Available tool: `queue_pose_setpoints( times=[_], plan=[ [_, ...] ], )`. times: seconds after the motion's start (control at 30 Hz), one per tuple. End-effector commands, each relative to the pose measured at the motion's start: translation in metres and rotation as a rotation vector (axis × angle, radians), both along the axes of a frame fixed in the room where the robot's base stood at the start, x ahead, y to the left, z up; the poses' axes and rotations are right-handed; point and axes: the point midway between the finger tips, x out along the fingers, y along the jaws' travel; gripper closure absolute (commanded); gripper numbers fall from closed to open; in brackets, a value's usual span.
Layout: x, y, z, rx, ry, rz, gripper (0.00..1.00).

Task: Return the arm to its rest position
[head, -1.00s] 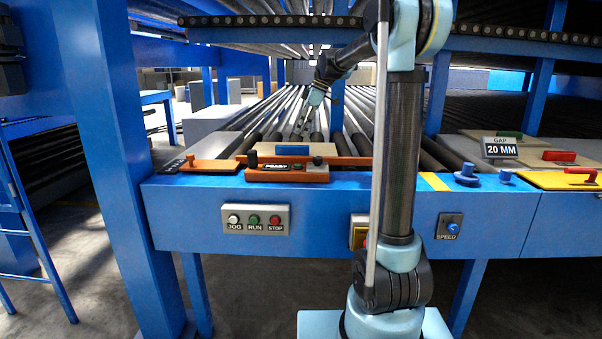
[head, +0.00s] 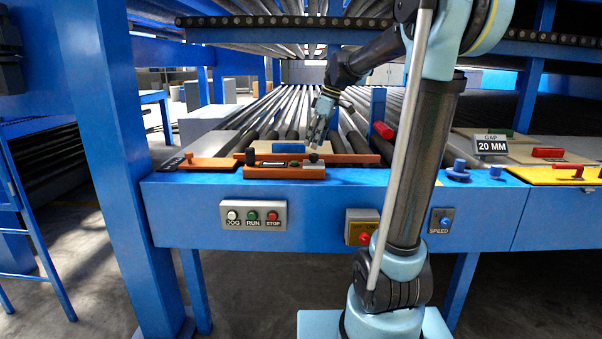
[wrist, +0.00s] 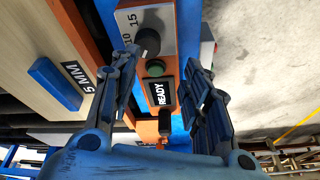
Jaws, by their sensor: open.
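My gripper (head: 315,140) hangs above the roller line, behind and slightly right of the orange control unit (head: 258,172) on the blue front beam. Its fingers point down. In the wrist view my gripper (wrist: 160,75) shows two spread fingers with nothing held between them. Beyond the fingers lie a black knob (wrist: 147,43), a green button (wrist: 155,68) and a display reading READY (wrist: 162,93). My arm's lower column leans to the right, with its elbow high at the upper right of the head view.
A JOG, RUN and STOP box (head: 253,215) and a SPEED box (head: 442,221) sit on the beam's front. A 20 MM gap sign (head: 491,146) and yellow plate (head: 560,174) are at right. A blue post (head: 120,150) stands at left.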

Motion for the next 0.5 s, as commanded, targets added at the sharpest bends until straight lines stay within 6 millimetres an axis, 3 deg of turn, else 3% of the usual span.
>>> queue_pose_setpoints(
  times=[0.1, 0.5],
  plan=[
    [-0.037, -0.02, -0.013, -0.021, 0.016, -0.116, 0.57],
    [-0.147, -0.074, -0.074, -0.079, 0.055, -0.508, 0.57]
  ],
)
